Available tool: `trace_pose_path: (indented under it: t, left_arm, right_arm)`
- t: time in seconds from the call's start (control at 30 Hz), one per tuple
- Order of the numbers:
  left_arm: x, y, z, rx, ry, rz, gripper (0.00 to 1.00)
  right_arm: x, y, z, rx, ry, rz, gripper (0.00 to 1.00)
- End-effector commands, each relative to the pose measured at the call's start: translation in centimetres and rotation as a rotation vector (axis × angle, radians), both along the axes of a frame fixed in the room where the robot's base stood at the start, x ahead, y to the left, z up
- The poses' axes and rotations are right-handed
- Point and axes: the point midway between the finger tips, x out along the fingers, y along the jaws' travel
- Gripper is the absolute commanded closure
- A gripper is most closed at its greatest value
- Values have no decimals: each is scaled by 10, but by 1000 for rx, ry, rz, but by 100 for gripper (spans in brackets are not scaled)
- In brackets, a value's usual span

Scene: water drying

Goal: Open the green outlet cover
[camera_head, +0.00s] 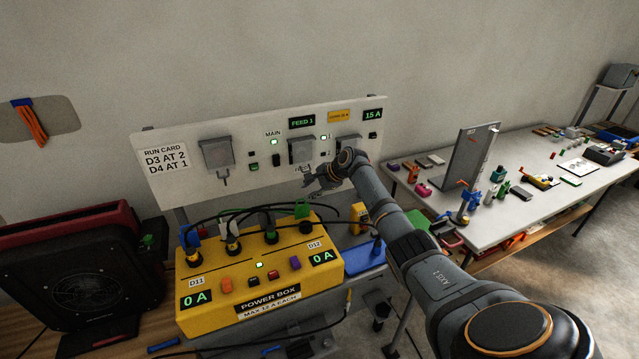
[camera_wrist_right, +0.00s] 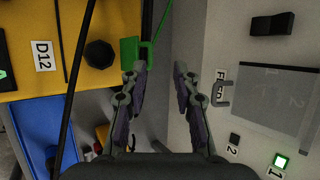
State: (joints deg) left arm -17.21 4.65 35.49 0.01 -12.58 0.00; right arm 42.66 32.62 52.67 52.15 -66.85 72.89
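The green outlet cover (camera_head: 302,209) is a small green piece at the back right edge of the yellow power box (camera_head: 262,255). In the right wrist view it shows as a green plate (camera_wrist_right: 130,50) with a thin green loop beside it. I cannot tell how far open the cover is. My right gripper (camera_head: 316,182) is above and behind the cover, in front of the wall panel. In the right wrist view its fingers (camera_wrist_right: 160,82) are spread with nothing between them, and the left fingertip appears close to the green plate; contact is unclear. My left gripper is not in view.
The white wall panel (camera_head: 262,180) with grey outlet covers stands behind the box. Black cables (camera_head: 215,217) loop over the box between plugs. A blue tray (camera_head: 362,262) lies right of it. A dark red-edged case (camera_head: 80,270) is at left. A cluttered table (camera_head: 500,235) stands at right.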

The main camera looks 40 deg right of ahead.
Motion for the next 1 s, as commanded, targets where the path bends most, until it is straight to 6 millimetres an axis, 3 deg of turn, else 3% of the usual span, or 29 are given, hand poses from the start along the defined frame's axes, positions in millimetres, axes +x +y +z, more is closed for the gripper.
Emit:
trace_pose_path:
  t: [0.2,0.4,1.0]
  left_arm:
    - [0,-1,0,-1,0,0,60]
    - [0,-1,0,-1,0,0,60]
    - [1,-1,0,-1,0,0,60]
  right_arm:
    - [-31,-13,35,-5,0,1,70]
    - [-44,-18,51,0,-2,-1,70]
    - [-46,-15,49,-8,1,10,70]
